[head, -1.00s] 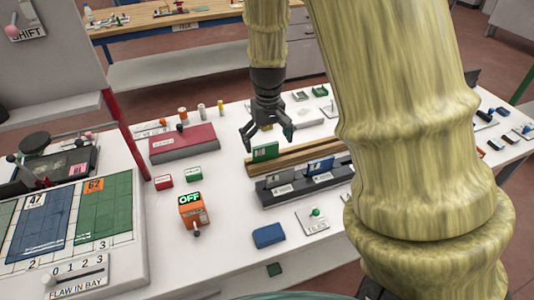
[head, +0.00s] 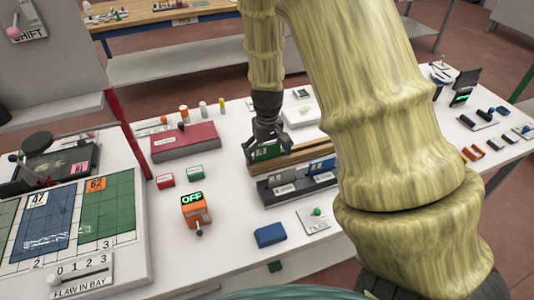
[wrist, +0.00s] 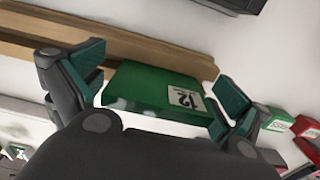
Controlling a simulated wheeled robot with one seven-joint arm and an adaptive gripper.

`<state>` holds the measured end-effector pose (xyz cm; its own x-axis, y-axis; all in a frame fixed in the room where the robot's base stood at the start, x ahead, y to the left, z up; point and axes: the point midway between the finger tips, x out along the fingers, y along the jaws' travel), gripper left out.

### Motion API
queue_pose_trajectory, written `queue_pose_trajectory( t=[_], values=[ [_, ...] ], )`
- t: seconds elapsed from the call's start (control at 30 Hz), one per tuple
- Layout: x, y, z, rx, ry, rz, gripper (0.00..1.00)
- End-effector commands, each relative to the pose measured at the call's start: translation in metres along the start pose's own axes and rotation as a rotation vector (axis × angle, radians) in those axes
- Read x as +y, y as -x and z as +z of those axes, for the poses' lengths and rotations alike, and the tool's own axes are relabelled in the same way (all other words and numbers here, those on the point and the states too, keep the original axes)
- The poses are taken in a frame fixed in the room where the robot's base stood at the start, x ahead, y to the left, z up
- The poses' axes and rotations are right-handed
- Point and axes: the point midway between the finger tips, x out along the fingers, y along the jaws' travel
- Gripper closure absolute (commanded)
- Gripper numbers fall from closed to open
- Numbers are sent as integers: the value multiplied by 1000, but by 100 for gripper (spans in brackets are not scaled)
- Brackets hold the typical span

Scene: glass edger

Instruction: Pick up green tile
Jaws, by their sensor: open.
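A green tile (head: 267,152) stands in the wooden rack (head: 307,152) on the white table. In the wrist view the green tile (wrist: 155,88) carries a white label reading 12. My gripper (head: 265,155) is over the tile from above. In the wrist view my gripper (wrist: 150,95) is open, with one teal-padded finger at each end of the tile. The tile lies between the fingers and is not clamped. Its lower part is hidden by the gripper body.
A dark rack with grey and blue tiles (head: 321,166) stands in front of the wooden one. A blue block (head: 269,235), an orange box marked OFF (head: 195,209) and a maroon box (head: 185,142) stand nearby. A green-knobbed plate (head: 314,220) is at the front.

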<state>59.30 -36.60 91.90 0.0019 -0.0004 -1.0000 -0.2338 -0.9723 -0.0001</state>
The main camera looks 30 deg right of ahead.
Motion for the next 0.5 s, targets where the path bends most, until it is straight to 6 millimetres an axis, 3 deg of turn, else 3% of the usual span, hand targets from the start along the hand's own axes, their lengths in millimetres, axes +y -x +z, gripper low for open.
queue_pose_trajectory(
  t=[0.17, 0.5],
  values=[
    [0, 0, 0, 0, 0, 0, 2],
    [0, 0, 0, 0, 0, 0, 64]
  ],
)
